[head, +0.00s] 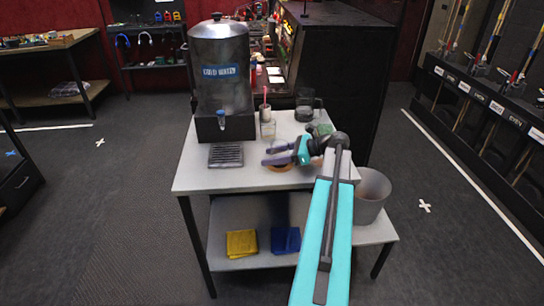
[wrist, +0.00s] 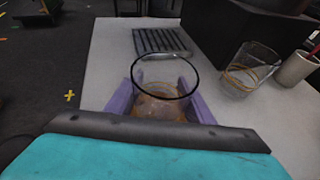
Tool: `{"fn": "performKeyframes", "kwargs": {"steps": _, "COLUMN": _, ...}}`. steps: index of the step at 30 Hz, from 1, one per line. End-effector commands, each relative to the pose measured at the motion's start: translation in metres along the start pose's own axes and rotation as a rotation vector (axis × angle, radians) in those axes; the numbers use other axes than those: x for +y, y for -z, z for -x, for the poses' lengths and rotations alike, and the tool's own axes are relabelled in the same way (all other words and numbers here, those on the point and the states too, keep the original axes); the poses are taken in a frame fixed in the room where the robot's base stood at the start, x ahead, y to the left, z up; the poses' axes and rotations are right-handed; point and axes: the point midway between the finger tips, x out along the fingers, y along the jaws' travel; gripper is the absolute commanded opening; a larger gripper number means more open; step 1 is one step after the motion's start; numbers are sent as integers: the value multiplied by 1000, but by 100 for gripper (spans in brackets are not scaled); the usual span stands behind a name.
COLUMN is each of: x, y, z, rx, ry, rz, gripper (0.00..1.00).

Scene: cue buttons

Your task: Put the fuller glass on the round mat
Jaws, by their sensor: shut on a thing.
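My gripper (head: 277,154) has its purple fingers shut on a clear glass (wrist: 163,78), one finger on each side, in the wrist view. The glass is upright with a dark rim; I cannot tell its fill level. A brownish-orange round mat (head: 280,167) shows partly below the fingers in the head view, the rest hidden by my gripper. I cannot tell whether the held glass touches it. A second clear glass (head: 268,130) stands behind my gripper, near the dispenser. In the wrist view this glass (wrist: 246,70) is at the right, with an orange ring low down.
The dispenser (head: 220,75) stands at the table's back left, its drip grate (head: 226,155) in front. A cup with a red straw (head: 265,108) and a dark jug (head: 305,106) stand at the back. A grey bin (head: 372,194) is at the right. The white table's front left (head: 205,180) is clear.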

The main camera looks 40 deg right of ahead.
Motion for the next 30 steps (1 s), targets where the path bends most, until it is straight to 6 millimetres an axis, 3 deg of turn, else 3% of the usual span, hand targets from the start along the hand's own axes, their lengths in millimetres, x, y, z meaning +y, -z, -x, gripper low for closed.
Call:
{"fn": "performKeyframes", "kwargs": {"steps": 7, "x": 0, "y": 2, "z": -1, "rx": -1, "ry": 0, "rz": 0, "gripper": 20}}
{"fn": "performKeyframes", "kwargs": {"steps": 8, "x": 0, "y": 2, "z": -1, "rx": 0, "ry": 0, "rz": 0, "gripper": 49}}
{"fn": "performKeyframes", "kwargs": {"steps": 11, "x": 0, "y": 2, "z": -1, "rx": 0, "ry": 0, "rz": 0, "gripper": 66}}
{"fn": "performKeyframes", "kwargs": {"steps": 25, "x": 0, "y": 0, "z": 0, "rx": 0, "ry": 0, "rz": 0, "gripper": 67}}
{"fn": "performKeyframes", "kwargs": {"steps": 30, "x": -1, "y": 1, "z": 16, "rx": 0, "ry": 2, "rz": -1, "gripper": 67}}
